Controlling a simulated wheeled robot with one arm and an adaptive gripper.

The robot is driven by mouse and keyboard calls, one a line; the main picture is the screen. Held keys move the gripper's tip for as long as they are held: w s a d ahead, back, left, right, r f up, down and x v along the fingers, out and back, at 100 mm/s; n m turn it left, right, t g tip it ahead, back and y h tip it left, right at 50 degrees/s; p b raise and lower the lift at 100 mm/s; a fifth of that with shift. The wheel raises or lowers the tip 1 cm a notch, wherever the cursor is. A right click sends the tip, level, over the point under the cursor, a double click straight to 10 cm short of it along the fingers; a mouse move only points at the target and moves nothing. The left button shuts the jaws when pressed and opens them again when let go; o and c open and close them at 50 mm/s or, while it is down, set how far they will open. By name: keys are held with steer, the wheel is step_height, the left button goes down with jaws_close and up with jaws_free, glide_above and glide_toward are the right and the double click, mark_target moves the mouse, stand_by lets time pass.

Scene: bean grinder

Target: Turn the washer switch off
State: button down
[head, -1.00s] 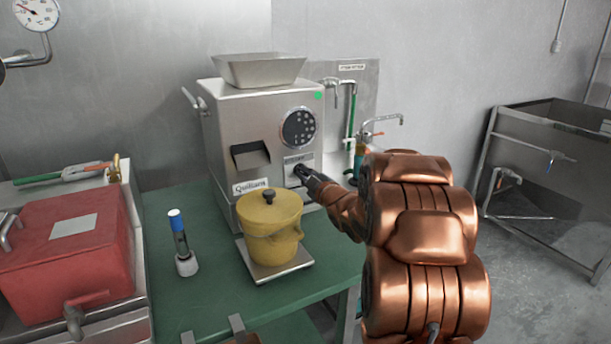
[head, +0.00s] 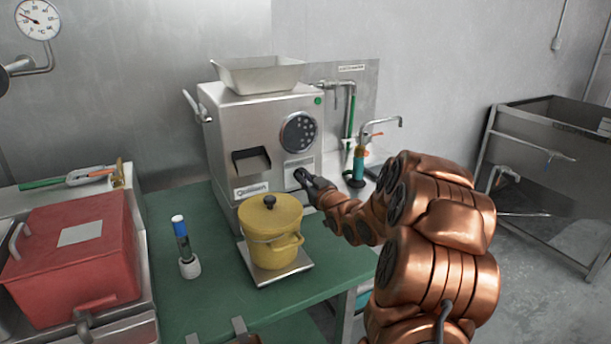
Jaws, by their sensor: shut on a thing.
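The steel machine (head: 232,150) with a hopper on top stands on the green table. Its front has a round dark dial (head: 299,132), a small plate (head: 292,166) at lower right, and a small dull green light (head: 318,100) at upper right. My gripper (head: 303,178) is shut at the lower right of the front, just under the plate. It is closed on the switch there, which its dark fingers mostly hide. The switch's setting cannot be read.
A yellow pot (head: 270,228) with a black knob sits on a steel plate (head: 262,274) before the machine. A steel sink (head: 560,190) is at the right.

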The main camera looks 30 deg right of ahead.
steer(key=shift+m+p, duration=0.35)
steer(key=shift+m, duration=0.75)
steer(key=c, duration=1.2)
jaws_free()
steer(key=s, duration=0.7)
steer(key=shift+s+a, duration=0.25)
steer(key=shift+a, duration=0.1)
